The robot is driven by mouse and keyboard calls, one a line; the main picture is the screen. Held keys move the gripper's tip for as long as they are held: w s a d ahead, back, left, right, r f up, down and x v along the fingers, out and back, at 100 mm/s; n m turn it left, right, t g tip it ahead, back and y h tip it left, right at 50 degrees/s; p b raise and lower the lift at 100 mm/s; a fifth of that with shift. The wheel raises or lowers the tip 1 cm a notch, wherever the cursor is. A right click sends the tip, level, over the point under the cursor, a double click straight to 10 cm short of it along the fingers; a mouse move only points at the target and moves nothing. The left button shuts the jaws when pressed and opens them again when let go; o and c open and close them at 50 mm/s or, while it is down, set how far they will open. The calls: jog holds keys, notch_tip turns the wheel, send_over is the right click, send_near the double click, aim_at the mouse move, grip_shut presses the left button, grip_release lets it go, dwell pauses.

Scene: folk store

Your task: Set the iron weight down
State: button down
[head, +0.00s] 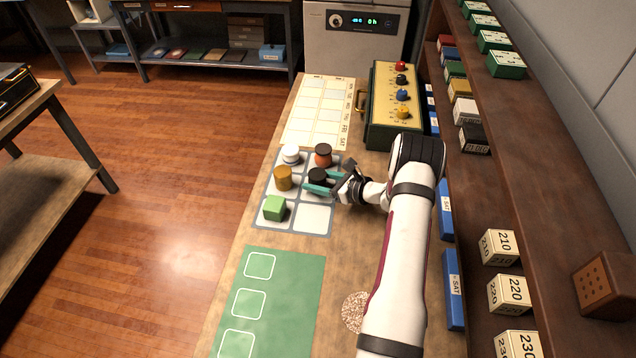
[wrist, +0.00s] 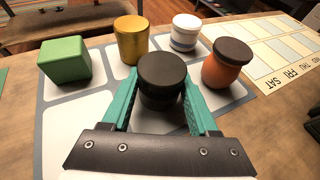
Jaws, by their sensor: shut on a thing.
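The iron weight, a black cylinder (wrist: 162,80), is between the teal fingers of my gripper (wrist: 160,105) in the wrist view. In the head view the black weight (head: 318,175) shows at the tips of my gripper (head: 320,184), over the grey mat with white squares (head: 313,219). The fingers are shut on its sides and it looks upright. Whether its base touches the mat cannot be told, as the gripper hides it. On the mat also stand a green cube (head: 274,208), a gold cylinder (head: 283,178), a white jar (head: 291,155) and an orange jar with a dark lid (head: 323,155).
A weekday chart (head: 318,110) lies beyond the mat. A green box with coloured knobs (head: 395,105) stands at the back right. A green mat with outlined squares (head: 272,300) lies at the front. A shelf (head: 540,180) runs along the right. The mat's front right square is bare.

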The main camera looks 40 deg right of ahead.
jog(key=shift+f, duration=0.4)
jog(key=shift+f, duration=0.1)
jog(key=shift+c, duration=0.8)
grip_release()
